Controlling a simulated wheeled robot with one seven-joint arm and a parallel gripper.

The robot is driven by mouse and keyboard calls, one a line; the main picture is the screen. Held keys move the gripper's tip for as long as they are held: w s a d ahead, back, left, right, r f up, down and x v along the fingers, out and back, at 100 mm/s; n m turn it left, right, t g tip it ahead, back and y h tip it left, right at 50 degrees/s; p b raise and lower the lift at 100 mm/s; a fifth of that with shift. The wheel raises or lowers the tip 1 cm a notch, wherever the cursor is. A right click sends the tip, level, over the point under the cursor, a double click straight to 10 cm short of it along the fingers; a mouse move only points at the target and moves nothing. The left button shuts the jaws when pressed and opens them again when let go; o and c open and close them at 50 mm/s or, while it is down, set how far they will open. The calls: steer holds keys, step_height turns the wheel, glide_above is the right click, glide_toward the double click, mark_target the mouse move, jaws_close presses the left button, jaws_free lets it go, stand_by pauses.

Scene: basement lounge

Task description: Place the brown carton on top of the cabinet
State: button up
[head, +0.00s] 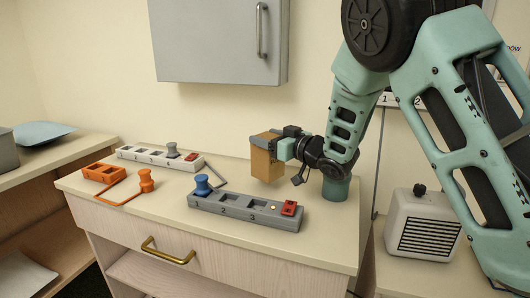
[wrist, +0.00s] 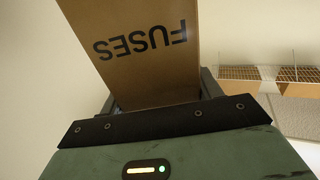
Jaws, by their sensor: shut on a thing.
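The brown carton (head: 266,160) is upright in the head view, above the back part of the wooden counter top. In the wrist view the carton (wrist: 135,45) shows the word FUSES upside down. My gripper (head: 284,147) is shut on the carton from its right side. The gripper body also fills the lower part of the wrist view (wrist: 158,118). A grey wall cabinet (head: 215,40) with a vertical handle hangs above and left of the carton; its top is out of the picture.
The wooden counter (head: 115,190) has a drawer with a brass handle. On it are a grey switch block (head: 240,212), a white block (head: 150,157), an orange block (head: 103,174) and a teal cylinder (head: 336,188). A white vented box (head: 425,225) stands at right.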

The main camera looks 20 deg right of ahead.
step_height(320, 180, down, 3)
steer(key=shift+f, duration=0.2)
steer(key=o, duration=1.3)
steer(key=b+v, duration=0.1)
steer(key=v, duration=1.1)
